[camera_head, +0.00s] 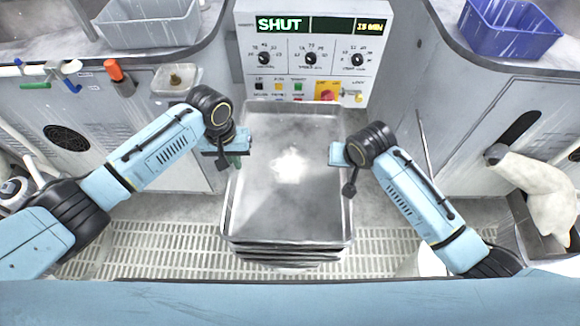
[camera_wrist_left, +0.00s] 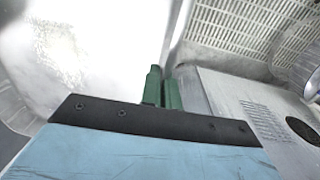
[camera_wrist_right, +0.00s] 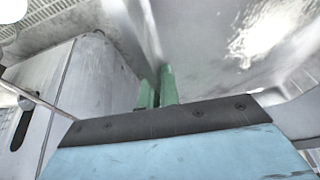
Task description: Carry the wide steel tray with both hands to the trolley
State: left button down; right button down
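The wide steel tray (camera_head: 285,225) is in the middle of the head view, in front of the control panel. It looks empty, with a bright reflection on its floor. My left gripper (camera_head: 238,158) is at its left rim, and the green fingers (camera_wrist_left: 162,88) close together on the tray wall (camera_wrist_left: 178,35) in the left wrist view. My right gripper (camera_head: 338,165) is at the right rim, its green fingers (camera_wrist_right: 157,88) closed on the wall (camera_wrist_right: 148,35) in the right wrist view. I cannot make out a trolley.
Dark layered edges (camera_head: 285,258) show beneath the tray's near side. The control panel (camera_head: 310,50) reads SHUT. A grey bin (camera_head: 150,28) and a blue bin (camera_head: 510,35) stand on side counters. An orange-topped item (camera_head: 116,75) is at left, a pale cloth (camera_head: 540,185) at right. Grated floor lies below.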

pick_arm(q)
jog(key=shift+w+d+r, duration=0.1)
jog(key=shift+r, duration=0.05)
pick_arm(e)
jog(key=shift+a+r, duration=0.15)
jog(key=shift+a, duration=0.05)
dwell(0.3)
